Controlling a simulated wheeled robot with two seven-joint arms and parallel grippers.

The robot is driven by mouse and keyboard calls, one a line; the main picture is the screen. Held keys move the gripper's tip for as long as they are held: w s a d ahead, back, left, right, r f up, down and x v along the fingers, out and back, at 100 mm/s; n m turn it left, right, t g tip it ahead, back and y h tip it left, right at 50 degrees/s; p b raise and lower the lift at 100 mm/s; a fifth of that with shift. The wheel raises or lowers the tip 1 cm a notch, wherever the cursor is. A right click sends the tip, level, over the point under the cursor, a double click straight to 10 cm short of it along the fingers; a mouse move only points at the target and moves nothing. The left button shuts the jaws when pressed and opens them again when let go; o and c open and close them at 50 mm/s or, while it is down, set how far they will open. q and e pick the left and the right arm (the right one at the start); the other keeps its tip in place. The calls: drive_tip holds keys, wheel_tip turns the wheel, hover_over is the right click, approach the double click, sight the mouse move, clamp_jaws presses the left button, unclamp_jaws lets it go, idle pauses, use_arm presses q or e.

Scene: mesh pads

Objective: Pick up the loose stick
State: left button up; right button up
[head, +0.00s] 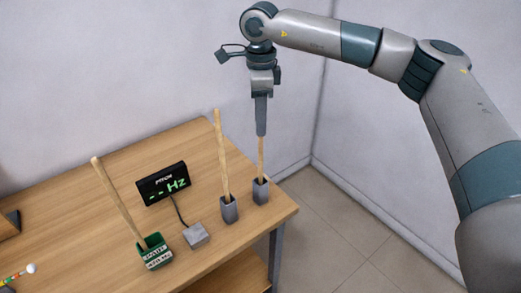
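Three plain wooden sticks show in the head view. One stick (118,200) leans to the left in a green labelled holder (156,252). A second stick (223,155) stands nearly upright in a grey holder (229,210). A third stick (261,158) stands upright in another grey holder (261,191) near the table's right corner. My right gripper (261,132) points straight down over this third stick, with its fingertips at the stick's visible upper end. The fingers are seen edge-on and hide any stick top between them, so their gap does not show. My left gripper is out of view.
A black display (162,184) reading "PITCH -- Hz" stands on the wooden table (95,245), cabled to a small grey box (195,236). A coloured rod with a white ball (31,268) lies at lower left. Walls stand behind and to the right.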

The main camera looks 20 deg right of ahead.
clamp_jaws()
drive_tip(key=shift+r, duration=0.1)
